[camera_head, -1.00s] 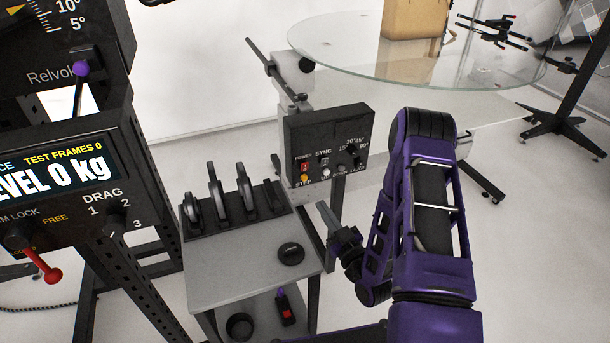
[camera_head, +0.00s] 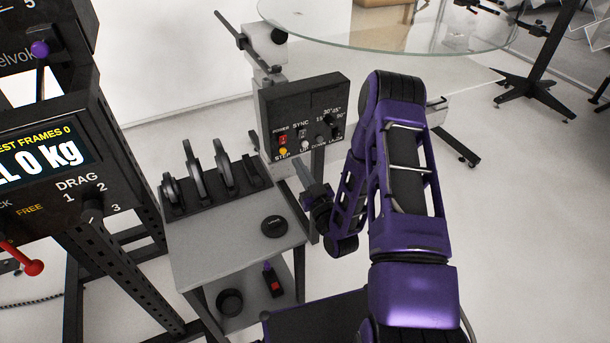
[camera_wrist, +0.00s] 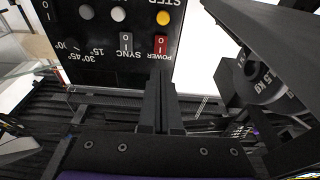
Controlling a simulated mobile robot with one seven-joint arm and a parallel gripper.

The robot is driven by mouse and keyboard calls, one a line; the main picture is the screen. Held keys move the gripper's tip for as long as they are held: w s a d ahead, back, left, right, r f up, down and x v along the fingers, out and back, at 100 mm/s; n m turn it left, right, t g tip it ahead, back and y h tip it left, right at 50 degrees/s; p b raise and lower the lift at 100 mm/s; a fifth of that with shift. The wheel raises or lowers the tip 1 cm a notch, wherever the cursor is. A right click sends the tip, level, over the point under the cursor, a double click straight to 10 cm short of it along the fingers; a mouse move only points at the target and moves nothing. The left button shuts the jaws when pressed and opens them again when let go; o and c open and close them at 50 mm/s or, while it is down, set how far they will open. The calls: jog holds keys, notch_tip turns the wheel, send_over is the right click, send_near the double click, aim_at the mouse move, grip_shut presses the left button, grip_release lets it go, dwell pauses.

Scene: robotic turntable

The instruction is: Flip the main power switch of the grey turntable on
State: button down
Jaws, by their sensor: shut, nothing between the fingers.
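The black control panel (camera_head: 330,93) is mounted beside the glass turntable disc (camera_head: 390,28). Its red rocker switch marked POWER (camera_head: 283,140) is at the panel's left side, above a yellow STEP button (camera_head: 283,151). In the wrist view the panel (camera_wrist: 85,45) appears upside down, with the red POWER switch (camera_wrist: 160,44) just beyond my fingertips. My gripper (camera_head: 299,168) is shut and empty, just below and right of the switch in the head view. It also shows in the wrist view (camera_wrist: 160,75), apparently short of the panel. I cannot tell which way the rocker is tipped.
A grey cart (camera_head: 215,235) with several upright black weight discs (camera_head: 195,160) stands left of my gripper. A black rack with a lit display (camera_head: 40,165) is at far left.

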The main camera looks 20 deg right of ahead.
aim_at(283, 137)
jog(key=x, duration=0.8)
jog(key=shift+r, duration=0.1)
jog(key=shift+w+a+r+g+p, duration=0.15)
jog(key=shift+w+r+g+p, duration=0.15)
jog(key=shift+g, duration=0.1)
jog(key=shift+f, duration=0.2)
jog(key=shift+s, duration=0.15)
